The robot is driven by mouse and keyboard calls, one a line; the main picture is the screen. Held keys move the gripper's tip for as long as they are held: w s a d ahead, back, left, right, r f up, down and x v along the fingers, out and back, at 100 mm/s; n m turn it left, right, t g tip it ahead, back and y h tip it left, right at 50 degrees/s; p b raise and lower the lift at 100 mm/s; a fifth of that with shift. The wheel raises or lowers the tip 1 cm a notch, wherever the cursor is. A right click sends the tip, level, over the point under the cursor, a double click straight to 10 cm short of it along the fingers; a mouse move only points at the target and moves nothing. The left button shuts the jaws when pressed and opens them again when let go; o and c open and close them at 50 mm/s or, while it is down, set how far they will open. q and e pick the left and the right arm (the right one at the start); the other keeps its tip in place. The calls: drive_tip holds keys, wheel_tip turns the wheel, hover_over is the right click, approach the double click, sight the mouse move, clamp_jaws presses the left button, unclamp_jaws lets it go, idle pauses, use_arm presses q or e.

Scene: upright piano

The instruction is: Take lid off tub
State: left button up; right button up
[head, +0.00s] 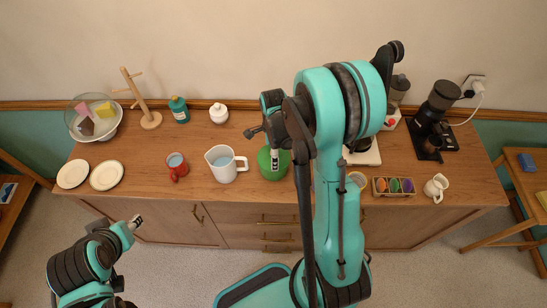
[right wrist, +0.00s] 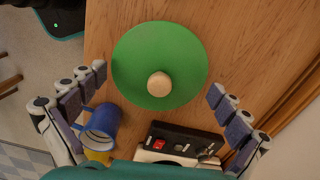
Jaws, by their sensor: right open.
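The tub's round green lid (right wrist: 143,50) with a pale wooden knob (right wrist: 158,84) fills the middle of the right wrist view. The tub's sides cannot be seen there. In the head view the green tub (head: 272,168) stands on the wooden cabinet top, partly hidden by my right arm. My right gripper (right wrist: 158,80) is open above the lid, its fingers spread on either side of the knob and apart from it. My left gripper (head: 136,221) is low in front of the cabinet, away from the tub; its jaws are too small to read.
A white pitcher (head: 221,166) stands just left of the tub. In the right wrist view, a blue mug (right wrist: 102,128) and a black control panel with a red switch (right wrist: 182,141) lie close to the gripper's fingers. An egg tray (head: 393,187) is right of my arm.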

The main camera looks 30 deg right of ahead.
drive_tip(key=c, duration=1.5)
drive_tip(key=shift+s, duration=0.15)
drive_tip(key=shift+c, duration=1.3)
drive_tip(key=shift+r, duration=0.1)
